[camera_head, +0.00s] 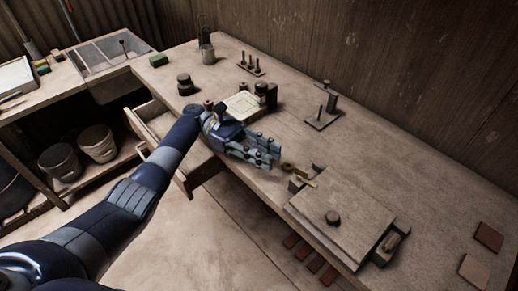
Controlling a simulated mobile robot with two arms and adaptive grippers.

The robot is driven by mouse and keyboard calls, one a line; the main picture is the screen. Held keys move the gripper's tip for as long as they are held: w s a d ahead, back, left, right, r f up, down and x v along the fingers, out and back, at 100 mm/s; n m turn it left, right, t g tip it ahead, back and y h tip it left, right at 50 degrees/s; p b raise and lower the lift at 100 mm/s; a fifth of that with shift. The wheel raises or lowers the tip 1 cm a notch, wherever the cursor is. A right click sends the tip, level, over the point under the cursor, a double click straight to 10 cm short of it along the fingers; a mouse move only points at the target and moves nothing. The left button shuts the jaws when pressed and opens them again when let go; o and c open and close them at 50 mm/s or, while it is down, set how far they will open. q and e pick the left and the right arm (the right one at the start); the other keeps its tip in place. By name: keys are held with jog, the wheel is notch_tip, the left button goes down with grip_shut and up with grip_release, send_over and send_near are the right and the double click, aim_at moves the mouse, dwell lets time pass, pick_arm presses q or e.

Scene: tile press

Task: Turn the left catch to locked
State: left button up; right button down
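The left catch (300,176) is a small brass-coloured piece at the press's upper left end. Another catch (391,243) sits at its right end. My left gripper (277,152) reaches over the bench from the left, a little to the left of the left catch and apart from it. Its fingers point toward the right; whether they are parted is unclear. No object shows in them. My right gripper is out of view.
An open drawer (160,122) juts out below my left arm. A post on a base (323,118), a peg stand (250,66) and dark jars (185,84) stand farther back. Reddish tiles (489,236) lie at the right. The bench behind the press is clear.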

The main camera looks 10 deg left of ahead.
pick_arm(q)
jog(key=shift+v, duration=1.2)
